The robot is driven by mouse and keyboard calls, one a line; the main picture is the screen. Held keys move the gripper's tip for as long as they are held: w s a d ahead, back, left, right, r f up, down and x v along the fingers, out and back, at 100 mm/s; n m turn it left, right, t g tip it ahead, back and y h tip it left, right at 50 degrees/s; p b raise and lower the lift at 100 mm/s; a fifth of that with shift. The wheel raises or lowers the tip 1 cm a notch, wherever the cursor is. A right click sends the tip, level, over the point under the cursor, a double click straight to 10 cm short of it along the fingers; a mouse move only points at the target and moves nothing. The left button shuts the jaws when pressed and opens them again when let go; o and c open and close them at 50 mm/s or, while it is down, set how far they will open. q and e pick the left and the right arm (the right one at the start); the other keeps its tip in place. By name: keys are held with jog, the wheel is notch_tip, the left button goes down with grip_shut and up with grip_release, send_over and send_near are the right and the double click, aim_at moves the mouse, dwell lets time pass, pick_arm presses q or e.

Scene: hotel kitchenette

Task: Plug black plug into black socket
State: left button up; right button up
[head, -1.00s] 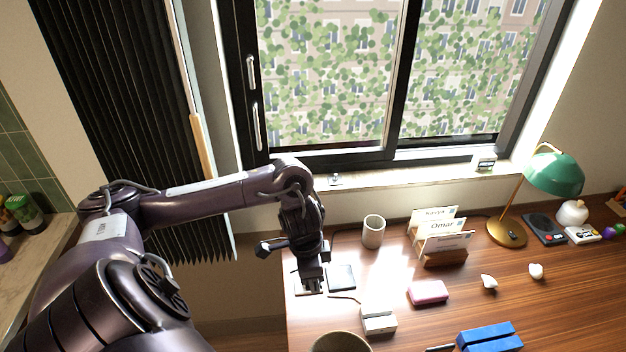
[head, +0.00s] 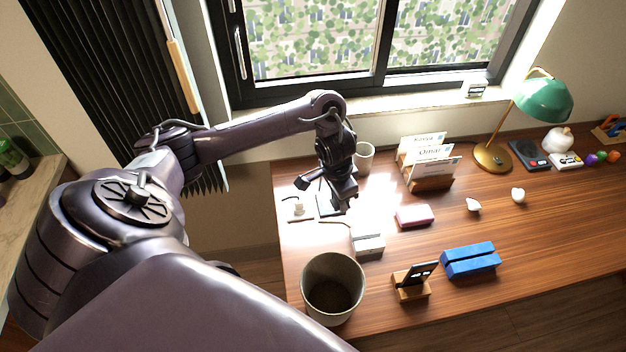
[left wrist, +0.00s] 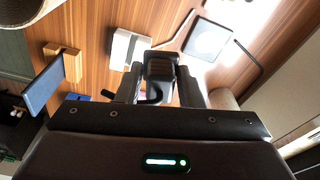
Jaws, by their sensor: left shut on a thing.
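My left gripper (head: 342,200) hangs over the left part of the wooden desk. In the left wrist view its fingers are shut on a black plug (left wrist: 160,68), with a short piece of black cable below it. A white block-shaped box (head: 368,245) with a cord lies just below the gripper in the head view. It also shows in the left wrist view (left wrist: 128,48), apart from the plug and to its left. I cannot make out a black socket clearly in either view. My right gripper is not in view.
A dark square pad (head: 326,206) and a white item on a plate (head: 297,208) lie left of the gripper. A large bin (head: 333,260), phone stand (head: 411,290), pink block (head: 413,217), cup (head: 364,157) and letter holder (head: 430,184) stand around.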

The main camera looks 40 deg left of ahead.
pick_arm(q)
jog(key=w+d+f+n, duration=0.2)
jog(key=d+f, duration=0.2)
jog(key=d, duration=0.3)
jog(key=w+d+f+n, duration=0.2)
jog(key=d+f, duration=0.2)
jog(key=d, duration=0.3)
jog(key=shift+w+d+n+y+p, duration=0.2)
jog(key=shift+n+y+p, duration=0.1)
jog(key=shift+p, duration=0.1)
jog(key=shift+f, duration=0.1)
